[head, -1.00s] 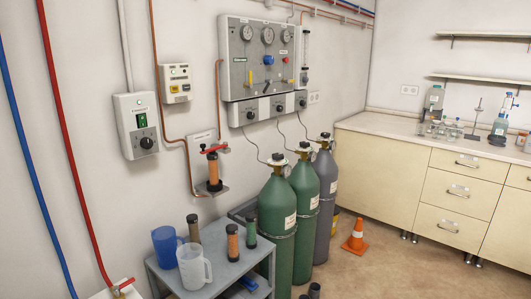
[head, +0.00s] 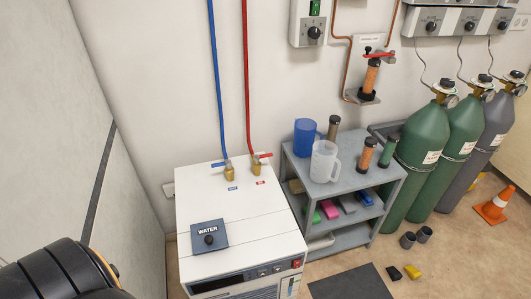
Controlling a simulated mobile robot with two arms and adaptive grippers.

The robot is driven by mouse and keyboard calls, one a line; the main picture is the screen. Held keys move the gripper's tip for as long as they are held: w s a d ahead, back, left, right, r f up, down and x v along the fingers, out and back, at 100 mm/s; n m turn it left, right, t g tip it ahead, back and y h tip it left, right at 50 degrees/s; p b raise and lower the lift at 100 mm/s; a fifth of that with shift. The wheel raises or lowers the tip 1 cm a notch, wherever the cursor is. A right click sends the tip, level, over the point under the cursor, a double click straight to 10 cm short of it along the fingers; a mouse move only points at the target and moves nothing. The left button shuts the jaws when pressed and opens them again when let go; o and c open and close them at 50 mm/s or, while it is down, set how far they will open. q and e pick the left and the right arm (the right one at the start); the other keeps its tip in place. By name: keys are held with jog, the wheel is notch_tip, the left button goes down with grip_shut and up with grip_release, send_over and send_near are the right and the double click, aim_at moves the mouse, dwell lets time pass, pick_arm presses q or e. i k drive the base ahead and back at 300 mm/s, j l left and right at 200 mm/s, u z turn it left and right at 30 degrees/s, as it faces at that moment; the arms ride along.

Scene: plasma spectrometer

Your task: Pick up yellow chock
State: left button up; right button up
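A small yellow chock (head: 413,271) lies on the floor at the lower right of the head view, in front of the gas cylinders. A black chock-like block (head: 394,273) lies just to its left. Neither of my grippers shows. A dark rounded part with an orange stripe at the lower left is part of my own body.
A white chiller (head: 250,208) stands at the centre and a grey shelf cart (head: 375,187) right of it. Green cylinders (head: 424,145), dark cups (head: 408,240) and an orange cone (head: 493,206) are at right. A dark mat (head: 352,284) lies on the floor.

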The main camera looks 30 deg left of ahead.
aim_at(413, 273)
jog(key=i+l+z, duration=0.1)
jog(key=z, duration=0.35)
jog(key=i+z, duration=0.1)
jog(key=z, duration=0.35)
jog(key=i+l+z, duration=0.1)
jog(key=z, duration=0.35)
jog(key=i, duration=2.25)
jog(key=i+u, duration=0.15)
jog(key=i, duration=0.3)
jog(key=i+l+u, duration=0.1)
jog(key=i, duration=0.35)
jog(key=i+l+u, duration=0.15)
jog(key=i, duration=0.3)
jog(key=i+l+u, duration=0.1)
jog(key=i, duration=0.35)
